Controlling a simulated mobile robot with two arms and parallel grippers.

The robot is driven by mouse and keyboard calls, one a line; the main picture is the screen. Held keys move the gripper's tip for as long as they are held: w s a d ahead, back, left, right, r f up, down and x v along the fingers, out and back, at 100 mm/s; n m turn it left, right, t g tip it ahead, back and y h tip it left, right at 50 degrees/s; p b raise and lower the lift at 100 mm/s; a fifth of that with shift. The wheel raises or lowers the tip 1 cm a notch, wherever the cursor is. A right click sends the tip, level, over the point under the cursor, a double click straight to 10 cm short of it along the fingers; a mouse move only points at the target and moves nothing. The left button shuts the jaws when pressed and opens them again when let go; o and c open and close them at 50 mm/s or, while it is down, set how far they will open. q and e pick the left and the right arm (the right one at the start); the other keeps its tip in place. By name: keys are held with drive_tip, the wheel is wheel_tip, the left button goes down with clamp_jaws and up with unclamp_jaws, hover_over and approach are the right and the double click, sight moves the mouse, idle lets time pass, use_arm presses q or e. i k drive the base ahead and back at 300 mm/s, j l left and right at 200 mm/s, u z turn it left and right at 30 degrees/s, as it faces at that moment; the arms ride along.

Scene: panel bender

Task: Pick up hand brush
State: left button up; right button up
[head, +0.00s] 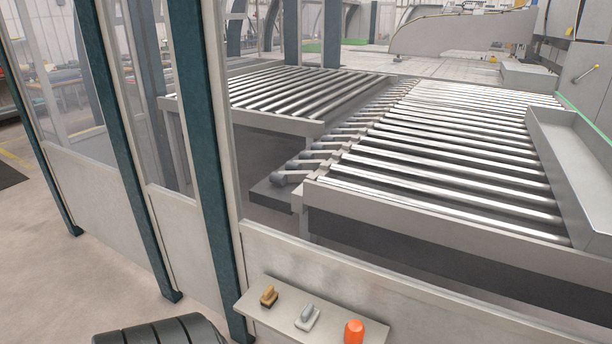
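Neither of my grippers shows in this view.
A grey panel (400,305) and dark teal posts (215,150) stand behind. Roller conveyors (440,150) lie beyond.

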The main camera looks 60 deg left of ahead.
sight(270, 296)
drive_tip(key=u, duration=2.05)
